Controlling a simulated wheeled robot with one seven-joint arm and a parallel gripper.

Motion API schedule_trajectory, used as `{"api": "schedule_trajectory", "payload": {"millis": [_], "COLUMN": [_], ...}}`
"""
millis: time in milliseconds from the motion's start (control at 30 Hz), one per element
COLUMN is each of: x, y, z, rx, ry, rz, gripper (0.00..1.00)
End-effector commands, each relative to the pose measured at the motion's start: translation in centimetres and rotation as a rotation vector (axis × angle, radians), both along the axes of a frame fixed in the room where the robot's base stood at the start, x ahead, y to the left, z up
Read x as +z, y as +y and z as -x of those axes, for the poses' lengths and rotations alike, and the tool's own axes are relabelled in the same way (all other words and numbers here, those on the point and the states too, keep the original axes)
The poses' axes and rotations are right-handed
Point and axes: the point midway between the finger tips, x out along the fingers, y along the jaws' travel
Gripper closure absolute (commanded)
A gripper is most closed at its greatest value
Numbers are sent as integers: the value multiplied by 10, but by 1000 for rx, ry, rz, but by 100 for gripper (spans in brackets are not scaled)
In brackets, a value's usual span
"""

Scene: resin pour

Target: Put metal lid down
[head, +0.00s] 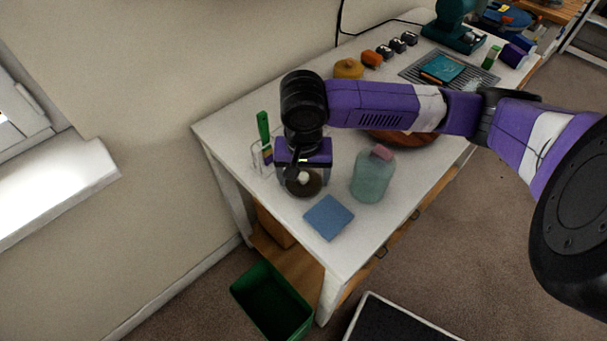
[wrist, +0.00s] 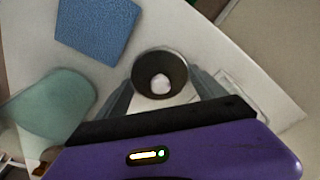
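The metal lid (head: 304,186) is a dark round piece with a pale knob in its middle. It also shows in the wrist view (wrist: 143,86), between the two fingertips. My gripper (head: 304,176) points down over the left front part of the white table (head: 268,213). In the wrist view my gripper's fingers (wrist: 160,82) meet the lid's rim on both sides, so it looks shut on the lid. I cannot tell whether the lid touches the table or hangs just above it.
A blue square pad (head: 328,217) lies right of the lid, nearer the front edge. A greenish jar with a pink top (head: 371,178) stands to the right. A clear container with a green-handled tool (head: 263,127) stands close left. A green bin (head: 270,300) is on the floor.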

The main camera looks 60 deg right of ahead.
Motion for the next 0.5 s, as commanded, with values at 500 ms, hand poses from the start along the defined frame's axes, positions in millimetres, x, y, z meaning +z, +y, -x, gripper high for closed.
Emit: {"api": "schedule_trajectory", "payload": {"millis": [500], "x": [15], "y": [1], "z": [0], "rx": [0], "ry": [-1], "rz": [0], "gripper": [0]}}
